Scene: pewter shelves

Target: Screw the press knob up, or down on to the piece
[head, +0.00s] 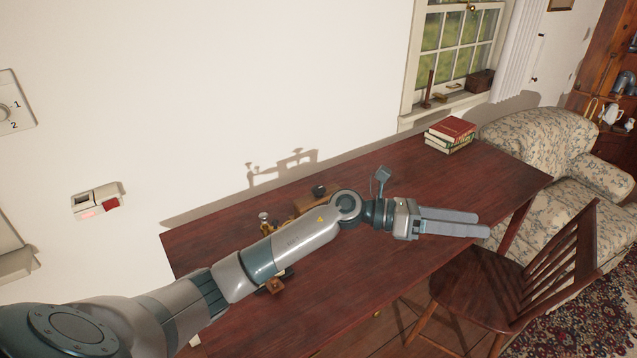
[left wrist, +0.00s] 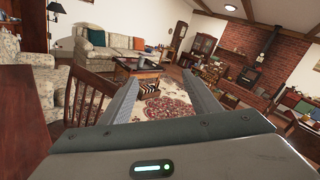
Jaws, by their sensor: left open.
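A small wooden device with knobs, likely the press (head: 306,203), stands on the dark red table (head: 400,185) near the wall. My left forearm covers much of it. A light metallic knob (head: 264,217) shows at its left and a dark round knob (head: 320,190) at its right; I cannot tell which is the press knob, and the piece cannot be made out. My left gripper (head: 482,223) is open and empty, to the right of the device and apart from it, over the table's front edge. In the left wrist view its two fingers (left wrist: 161,85) point into the room.
A small wooden block (head: 275,286) shows beside my forearm on the table. Books (head: 449,135) are stacked at the table's far right corner. A wooden chair (head: 540,270) stands close in front of the table, near my gripper. The table's right half is mostly clear.

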